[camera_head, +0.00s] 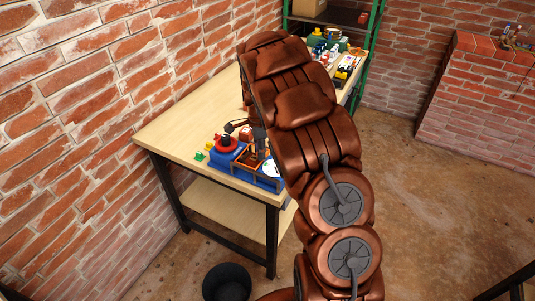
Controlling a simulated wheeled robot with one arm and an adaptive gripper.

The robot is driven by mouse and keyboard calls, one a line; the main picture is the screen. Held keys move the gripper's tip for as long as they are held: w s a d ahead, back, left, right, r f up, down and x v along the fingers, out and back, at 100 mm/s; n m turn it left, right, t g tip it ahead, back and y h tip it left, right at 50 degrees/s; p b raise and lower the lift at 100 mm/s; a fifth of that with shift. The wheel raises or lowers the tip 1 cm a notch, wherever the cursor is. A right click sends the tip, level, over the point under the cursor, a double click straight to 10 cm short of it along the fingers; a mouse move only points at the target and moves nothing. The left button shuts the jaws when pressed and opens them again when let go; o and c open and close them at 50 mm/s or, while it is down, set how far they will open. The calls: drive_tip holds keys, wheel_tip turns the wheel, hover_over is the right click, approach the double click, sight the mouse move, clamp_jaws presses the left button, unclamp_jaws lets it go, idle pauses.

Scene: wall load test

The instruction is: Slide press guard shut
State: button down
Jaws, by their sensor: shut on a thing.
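A small press with a blue base (223,157) stands near the front edge of the wooden workbench. A red round part sits on the left of its base. The orange-framed guard (247,159) is on the base, right of the red part. My dark gripper (260,144) reaches down from behind my copper-coloured arm to the guard's upper right side. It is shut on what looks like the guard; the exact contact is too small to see. My arm hides the right part of the press area. How far the guard stands open cannot be told.
The workbench (182,108) has clear wood left of and behind the press. Small green and yellow pieces (200,156) lie left of the base. Bottles and tools (330,42) crowd the bench's far end. A black bin (227,282) stands on the floor in front.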

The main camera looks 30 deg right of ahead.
drive_tip(key=shift+w+r, duration=0.1)
drive_tip(key=shift+w, duration=0.1)
drive_tip(key=c, duration=1.2)
unclamp_jaws()
drive_tip(key=shift+a, duration=0.15)
drive_tip(key=shift+o, duration=1.3)
wheel_tip(320, 180, up, 12)
